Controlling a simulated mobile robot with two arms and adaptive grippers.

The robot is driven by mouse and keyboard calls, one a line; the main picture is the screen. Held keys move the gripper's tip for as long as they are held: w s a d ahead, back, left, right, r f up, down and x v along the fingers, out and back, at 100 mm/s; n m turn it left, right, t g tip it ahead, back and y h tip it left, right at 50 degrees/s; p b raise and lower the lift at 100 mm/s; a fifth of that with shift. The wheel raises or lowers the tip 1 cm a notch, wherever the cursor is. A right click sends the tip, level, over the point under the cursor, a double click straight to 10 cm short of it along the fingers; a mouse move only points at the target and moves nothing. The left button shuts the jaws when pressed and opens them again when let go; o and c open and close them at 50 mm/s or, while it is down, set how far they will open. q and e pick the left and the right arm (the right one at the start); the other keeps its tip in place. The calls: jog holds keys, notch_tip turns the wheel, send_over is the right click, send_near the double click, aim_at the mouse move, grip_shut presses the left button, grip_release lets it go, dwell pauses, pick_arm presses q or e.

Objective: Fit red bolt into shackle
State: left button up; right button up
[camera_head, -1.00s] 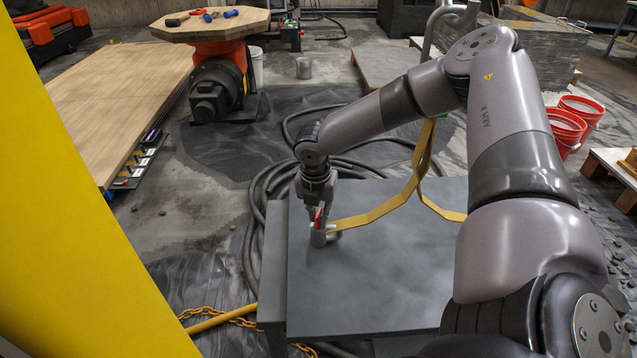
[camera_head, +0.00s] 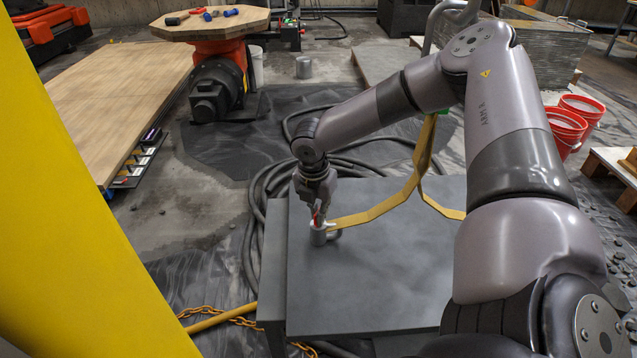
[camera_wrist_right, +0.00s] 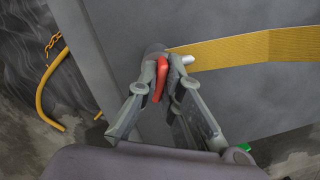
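The red bolt (camera_head: 317,219) is between the fingertips of my right gripper (camera_head: 319,210), which points down. It also shows in the right wrist view (camera_wrist_right: 160,80), where the fingers close around its red part. The grey metal shackle (camera_head: 318,236) stands on the dark grey table (camera_head: 375,270), directly below the fingertips. A yellow strap (camera_head: 375,211) runs from it to the upper right. The fingers hide how far the bolt sits in the shackle. In the right wrist view a light metal end (camera_wrist_right: 187,60) shows beside the fingertips. My left gripper is not in view.
The table is otherwise bare in front and to the right. Dark hoses (camera_head: 262,205) lie on the floor behind and left of it. A yellow bar and chain (camera_head: 215,319) are at its lower left. Red buckets (camera_head: 567,128) stand at the right.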

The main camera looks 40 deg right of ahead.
jog(key=o, duration=0.5)
jog(key=r, duration=0.4)
jog(key=a+r, duration=0.1)
jog(key=r, duration=0.6)
jog(key=shift+s+a+r, duration=0.3)
jog(key=shift+a+r, duration=0.05)
jog(key=shift+r, duration=0.05)
